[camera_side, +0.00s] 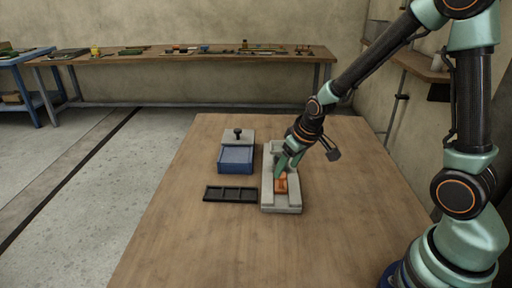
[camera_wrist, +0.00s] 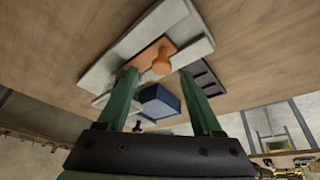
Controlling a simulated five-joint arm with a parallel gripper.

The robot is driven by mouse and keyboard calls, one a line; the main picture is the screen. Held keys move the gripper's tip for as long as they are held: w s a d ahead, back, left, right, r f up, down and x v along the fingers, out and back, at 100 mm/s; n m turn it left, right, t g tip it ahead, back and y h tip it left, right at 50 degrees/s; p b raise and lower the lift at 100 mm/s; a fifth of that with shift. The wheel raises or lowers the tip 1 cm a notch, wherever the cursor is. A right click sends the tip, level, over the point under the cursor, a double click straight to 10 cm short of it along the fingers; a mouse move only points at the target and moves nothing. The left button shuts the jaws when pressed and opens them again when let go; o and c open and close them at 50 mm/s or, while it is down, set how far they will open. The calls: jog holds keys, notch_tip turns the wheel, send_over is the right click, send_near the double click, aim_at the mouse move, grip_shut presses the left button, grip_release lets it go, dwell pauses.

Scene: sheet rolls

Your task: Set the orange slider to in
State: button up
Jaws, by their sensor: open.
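The orange slider (camera_side: 281,185) sits in the channel of a pale grey block (camera_side: 281,209) on the wooden table, toward the block's near end in the side view. In the wrist view the orange slider (camera_wrist: 150,58) is a flat plate with a round knob (camera_wrist: 162,63) standing up from it, on the grey block (camera_wrist: 190,48). My gripper (camera_side: 283,168) is over the block at the slider in the side view. In the wrist view its two green fingers (camera_wrist: 160,80) are apart, with the knob beyond and between their tips. I cannot tell whether a finger touches the slider.
Left of the block stand a blue box (camera_side: 236,158) with a grey top and black knob (camera_side: 238,133), and a flat black tray (camera_side: 230,194) with compartments. The table (camera_side: 200,245) is clear in front and at right. A cluttered bench (camera_side: 190,57) stands at the back wall.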

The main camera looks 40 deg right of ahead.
jog(key=shift+x, duration=1.35)
grip_shut()
dwell(0.5)
